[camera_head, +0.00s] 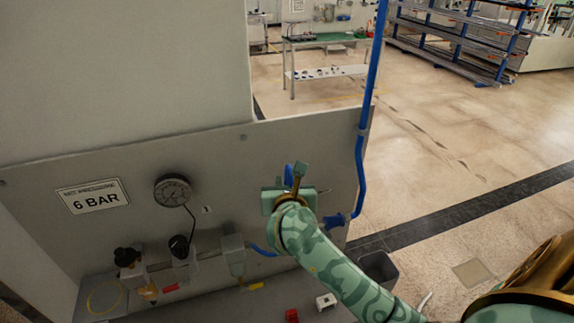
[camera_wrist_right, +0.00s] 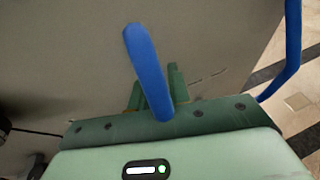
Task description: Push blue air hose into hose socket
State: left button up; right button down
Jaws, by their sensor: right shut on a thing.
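My right gripper (camera_head: 286,192) is in front of the grey panel, right of the pressure gauge. Another blue stretch (camera_head: 262,250) runs from the air unit behind my forearm. A blue fitting (camera_head: 335,220) sits near the panel's right edge; I cannot tell whether it is the hose socket. My left gripper is not in view.
The panel carries a gauge (camera_head: 173,190), a "6 BAR" sign (camera_head: 93,196) and an air unit (camera_head: 232,256). A fixed blue pipe (camera_head: 370,75) runs down its right edge. A dark bin (camera_head: 379,268) stands at lower right.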

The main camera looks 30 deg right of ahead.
jog(key=shift+d+f, duration=0.15)
jog(key=shift+f, duration=0.05)
notch_tip(320, 180, down, 6)
jog(key=b, duration=0.5)
jog(key=shift+r, duration=0.15)
jog(key=shift+f+b, duration=1.45)
jog(key=shift+b, duration=0.05)
dwell(1.1)
jog(key=c, duration=1.2)
grip_release()
jog(key=shift+c, duration=0.2)
